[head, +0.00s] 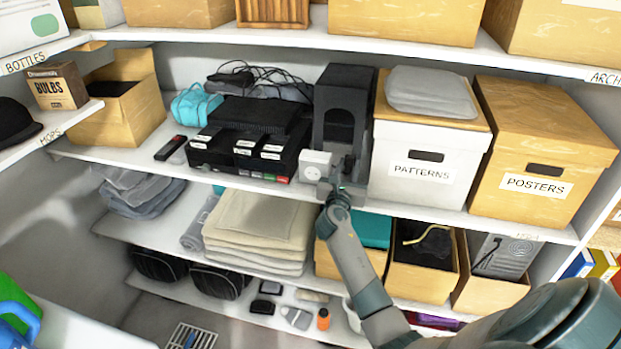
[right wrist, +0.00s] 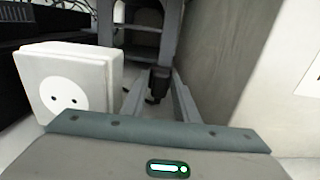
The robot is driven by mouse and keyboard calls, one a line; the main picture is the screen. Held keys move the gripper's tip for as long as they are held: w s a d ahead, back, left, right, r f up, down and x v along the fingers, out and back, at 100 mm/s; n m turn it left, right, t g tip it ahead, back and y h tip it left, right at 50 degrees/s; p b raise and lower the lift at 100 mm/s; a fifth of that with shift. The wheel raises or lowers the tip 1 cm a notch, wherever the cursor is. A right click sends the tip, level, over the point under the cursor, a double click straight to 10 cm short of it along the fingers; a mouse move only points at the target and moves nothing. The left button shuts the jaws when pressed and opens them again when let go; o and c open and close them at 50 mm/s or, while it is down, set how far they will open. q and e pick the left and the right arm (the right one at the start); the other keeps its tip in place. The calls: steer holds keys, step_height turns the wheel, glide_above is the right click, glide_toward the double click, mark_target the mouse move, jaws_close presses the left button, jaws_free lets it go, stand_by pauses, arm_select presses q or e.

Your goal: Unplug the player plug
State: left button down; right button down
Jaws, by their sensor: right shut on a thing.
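My right gripper (head: 345,172) reaches onto the middle shelf, beside a white socket block (head: 315,165). In the right wrist view my right gripper (right wrist: 159,92) has its fingers closed on a small dark plug (right wrist: 159,80), with a short dark piece hanging below it. The socket block (right wrist: 75,84) stands just left of the fingers, and its round face shows two bare holes. The plug is apart from that face. My left gripper is not in view.
Black devices with white labels (head: 245,148) and tangled cables stand left of the socket. A dark open-fronted unit (head: 340,110) is behind. The white PATTERNS box (head: 415,165) stands close on the right. The upper shelf (head: 430,47) overhangs.

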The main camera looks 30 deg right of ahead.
steer(key=c, duration=1.3)
jaws_free()
steer(key=shift+s+a+f, duration=0.1)
steer(key=shift+s+a+f, duration=0.1)
steer(key=shift+s+a, duration=0.25)
steer(key=shift+a, duration=0.1)
steer(key=b+v, duration=0.5)
steer(key=v, duration=1.1)
